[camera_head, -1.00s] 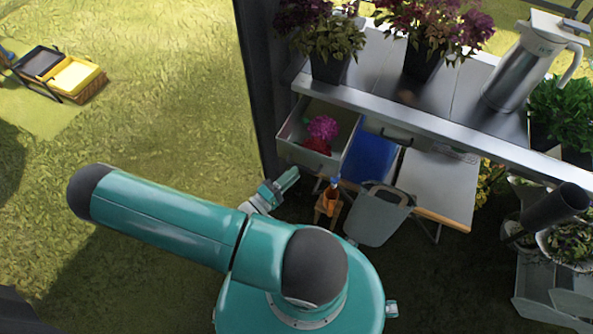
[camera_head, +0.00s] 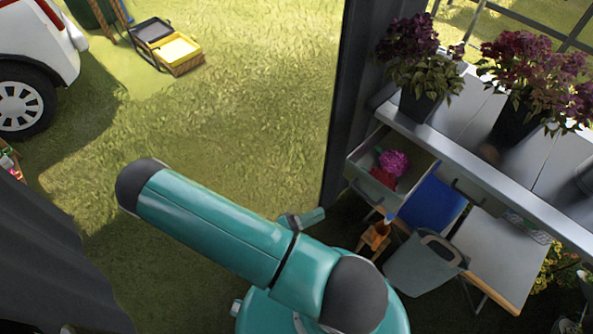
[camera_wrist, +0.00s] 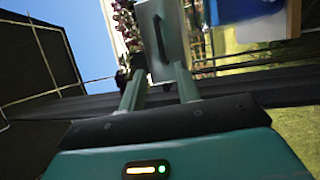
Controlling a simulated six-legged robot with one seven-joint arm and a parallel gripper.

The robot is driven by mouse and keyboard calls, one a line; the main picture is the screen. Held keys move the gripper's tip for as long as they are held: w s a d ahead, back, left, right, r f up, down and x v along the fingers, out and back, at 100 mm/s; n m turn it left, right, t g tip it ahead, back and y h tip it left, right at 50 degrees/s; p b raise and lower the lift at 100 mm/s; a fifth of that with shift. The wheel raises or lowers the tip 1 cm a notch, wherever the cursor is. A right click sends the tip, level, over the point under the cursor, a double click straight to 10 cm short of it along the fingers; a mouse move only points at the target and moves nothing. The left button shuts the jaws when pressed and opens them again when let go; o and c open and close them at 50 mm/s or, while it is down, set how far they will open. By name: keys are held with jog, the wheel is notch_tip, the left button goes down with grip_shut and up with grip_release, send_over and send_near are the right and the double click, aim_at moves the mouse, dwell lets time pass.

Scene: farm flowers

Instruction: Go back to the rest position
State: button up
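My gripper (camera_wrist: 160,88) shows in the wrist view with its two grey fingers apart and nothing between them. Beyond the fingertips is a grey panel with a handle (camera_wrist: 159,40), which looks like a drawer front. An open drawer (camera_head: 366,184) under the metal workbench (camera_head: 420,133) holds a pink flower (camera_head: 394,163) and a red flower (camera_head: 382,179). The arm is left of the drawer and apart from it.
Purple potted plants (camera_head: 425,75) stand on the workbench. A dark post (camera_head: 343,110) rises at its left end. A grey-green bin (camera_head: 420,264) and small table (camera_head: 500,260) stand below. A white vehicle (camera_head: 35,60) is upper left. Open grass lies between, with a yellow-topped crate (camera_head: 178,50).

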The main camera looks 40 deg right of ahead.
jog(key=w+a+r+m+y, duration=0.1)
jog(key=w+a+r+y, duration=0.2)
jog(key=a+r+y, duration=0.35)
jog(key=w+a+r+y, duration=0.3)
jog(key=r+y, duration=0.4)
jog(key=r, duration=0.4)
jog(key=s+a+r+n+t+y, duration=0.1)
jog(key=r+t+y, duration=0.1)
jog(key=r, duration=0.5)
jog(key=s+a+r+n+t+y, duration=0.1)
jog(key=a+r+n+t+y, duration=0.1)
jog(key=r+t, duration=0.3)
jog(key=s+a+r+n+t+y, duration=0.1)
jog(key=r+t+y, duration=0.1)
jog(key=r, duration=0.8)
jog(key=shift+a+n+t, duration=0.3)
jog(key=shift+t, duration=0.4)
jog(key=shift+s+d, duration=0.1)
jog(key=shift+d, duration=0.1)
